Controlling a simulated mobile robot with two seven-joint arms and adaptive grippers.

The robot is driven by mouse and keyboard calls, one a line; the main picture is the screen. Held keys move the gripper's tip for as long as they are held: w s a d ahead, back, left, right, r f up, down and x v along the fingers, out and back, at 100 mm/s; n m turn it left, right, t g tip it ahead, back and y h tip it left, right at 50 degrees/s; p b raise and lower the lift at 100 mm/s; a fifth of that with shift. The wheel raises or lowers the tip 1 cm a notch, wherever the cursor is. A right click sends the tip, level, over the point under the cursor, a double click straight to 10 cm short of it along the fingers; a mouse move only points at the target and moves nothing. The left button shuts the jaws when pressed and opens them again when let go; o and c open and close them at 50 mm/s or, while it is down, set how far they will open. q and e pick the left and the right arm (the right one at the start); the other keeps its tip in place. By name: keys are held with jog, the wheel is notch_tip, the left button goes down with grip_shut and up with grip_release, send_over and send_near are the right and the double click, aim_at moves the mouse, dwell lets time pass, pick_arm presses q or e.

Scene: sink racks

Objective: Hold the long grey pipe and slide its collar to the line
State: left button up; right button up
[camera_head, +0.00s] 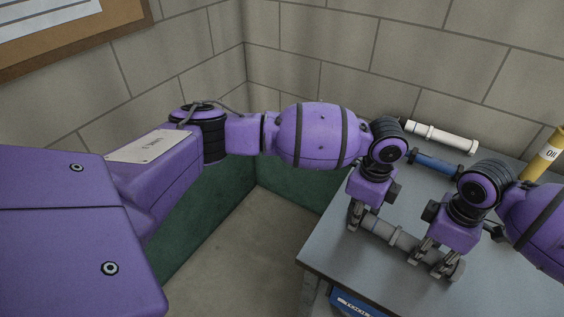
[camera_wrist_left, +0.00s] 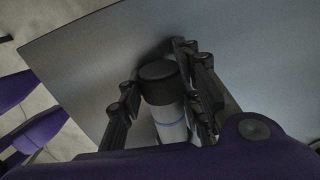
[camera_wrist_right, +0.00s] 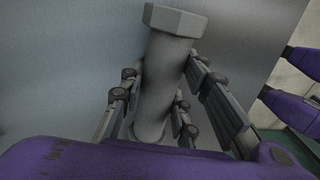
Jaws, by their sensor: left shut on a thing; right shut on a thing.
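The long grey pipe (camera_head: 384,230) is low over the near part of the table, slanting down to the right. My left gripper (camera_head: 356,220) is shut on its left end. The left wrist view shows that end with a black cap (camera_wrist_left: 160,84) and a blue line (camera_wrist_left: 172,123) around the pale body. My right gripper (camera_head: 431,260) is shut on the pipe's right part. The right wrist view shows a thick grey cylinder with a hexagonal end (camera_wrist_right: 175,20) between the fingers. I cannot tell clearly where the collar's edges lie. Whether the pipe touches the table is unclear.
A white pipe (camera_head: 442,136) and a blue pipe (camera_head: 435,163) lie at the back of the grey table (camera_head: 345,262). A blue labelled box (camera_head: 352,304) is below the front edge. Block walls close the corner behind.

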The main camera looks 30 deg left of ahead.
aim_at(376, 220)
pick_arm(q)
jog(key=shift+s+d+r, duration=0.1)
jog(key=shift+d, duration=0.9)
jog(key=shift+s+d+r, duration=0.1)
jog(key=shift+d, duration=1.05)
jog(key=o, duration=1.1)
jog(key=shift+a+r, duration=0.15)
jog(key=shift+r, duration=1.55)
jog(key=shift+a+r, duration=0.15)
jog(key=shift+r, duration=1.55)
